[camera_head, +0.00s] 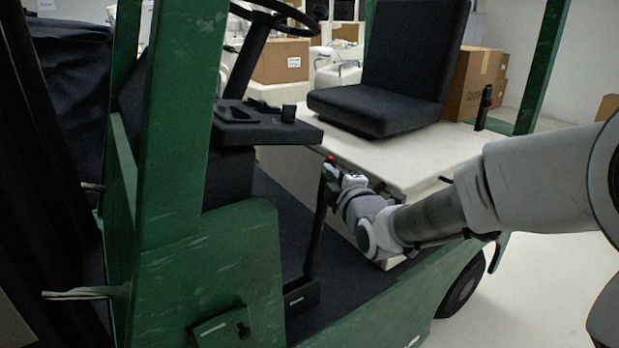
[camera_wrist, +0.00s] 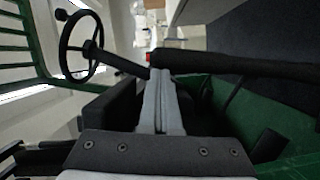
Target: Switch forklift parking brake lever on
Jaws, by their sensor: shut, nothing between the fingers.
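The parking brake lever is a long black bar (camera_head: 317,215) with a red tip, rising from the floor of the green forklift (camera_head: 172,130) beside the dashboard. It leans slightly, with its top toward the seat side. In the wrist view the lever (camera_wrist: 235,66) runs across the picture, its red end at the left. My gripper (camera_head: 333,172) is at the lever's upper end, on the seat side. In the wrist view its grey fingers (camera_wrist: 161,78) are together and empty, their tips right at the lever near the red end. I cannot tell whether they touch it.
The dashboard (camera_head: 262,128) and steering wheel (camera_head: 272,17) are left of the lever. The black seat (camera_head: 385,75) sits on a pale base (camera_head: 400,155) behind my gripper. A small black lever (camera_head: 484,108) stands right of the seat. The dark floor (camera_head: 350,290) is clear.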

